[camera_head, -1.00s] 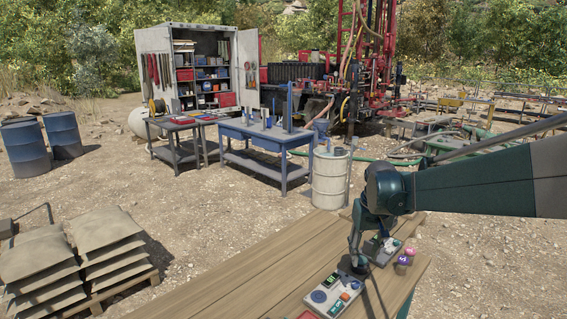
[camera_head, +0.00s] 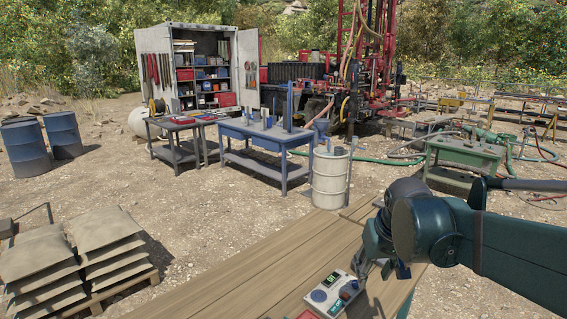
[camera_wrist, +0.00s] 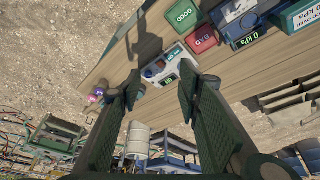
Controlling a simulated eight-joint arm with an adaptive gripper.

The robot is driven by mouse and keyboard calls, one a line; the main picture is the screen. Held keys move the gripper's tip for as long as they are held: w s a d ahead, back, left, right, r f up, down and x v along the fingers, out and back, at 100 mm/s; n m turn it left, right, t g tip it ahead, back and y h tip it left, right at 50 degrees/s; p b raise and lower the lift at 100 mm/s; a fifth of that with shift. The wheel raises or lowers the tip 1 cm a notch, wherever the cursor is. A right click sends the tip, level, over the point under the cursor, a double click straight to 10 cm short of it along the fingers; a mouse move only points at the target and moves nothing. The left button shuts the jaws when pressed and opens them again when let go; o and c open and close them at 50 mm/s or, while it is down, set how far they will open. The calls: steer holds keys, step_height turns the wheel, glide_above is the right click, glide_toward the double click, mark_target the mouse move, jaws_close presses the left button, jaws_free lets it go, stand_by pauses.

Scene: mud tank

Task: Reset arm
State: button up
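My gripper (camera_head: 371,268) hangs over the right part of the wooden table, partly hidden by my arm in the head view. In the wrist view my gripper (camera_wrist: 160,88) has its two fingers well apart, with nothing held between them. A grey-white control box (camera_head: 334,295) with a green display, a blue round part and a dark knob lies on the table, left of and below the gripper in the head view. The box also shows beyond the fingertips in the wrist view (camera_wrist: 172,66), apart from them.
The wooden table (camera_head: 262,268) has bare planks left of the box. In the wrist view, a green GOOD container (camera_wrist: 183,15), a red container (camera_wrist: 202,40) and kPa displays (camera_wrist: 246,39) lie past the box. A pale drum (camera_head: 331,180) stands behind the table.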

steer(key=s+a+f+t, duration=0.1)
steer(key=s+f, duration=0.1)
steer(key=s, duration=0.6)
steer(key=s+a+f+t, duration=0.1)
steer(key=s+t, duration=0.1)
steer(key=s, duration=0.7)
steer(key=shift+f, duration=0.35)
steer(key=shift+c, duration=0.4)
stand_by(1.0)
